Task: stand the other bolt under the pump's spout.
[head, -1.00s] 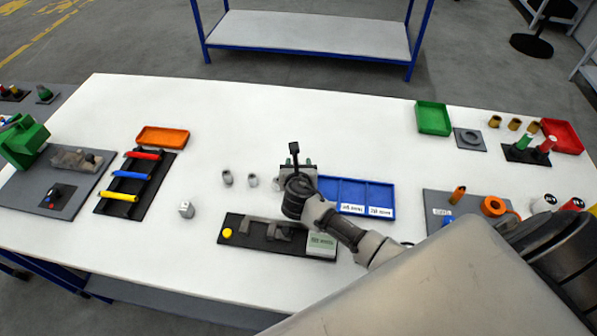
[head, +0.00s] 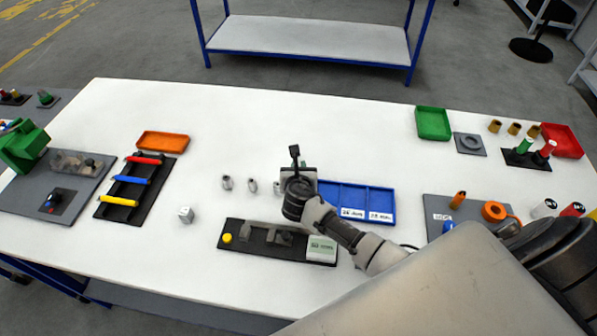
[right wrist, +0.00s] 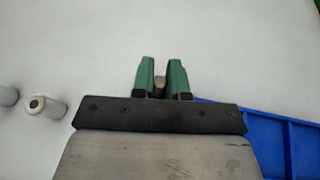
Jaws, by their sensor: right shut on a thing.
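My right gripper (right wrist: 160,82) has green fingertips, shut on a small dark grey cylinder (right wrist: 159,87) that looks like a bolt; the fingers hide most of it. In the head view this gripper is over the table beside the blue tray, its fingers hidden by my wrist. Several grey metal cylinders (head: 252,185) stand in a row just left of it. Two of them show in the right wrist view (right wrist: 45,105), apart from the fingers. I cannot make out which thing is the pump or its spout. My left gripper is not in view.
The blue tray (head: 345,187) is right of my gripper. A black fixture plate (head: 232,248) lies in front. A pale cube (head: 186,214), a black rack (head: 107,208) and a grey board (head: 18,203) are at left.

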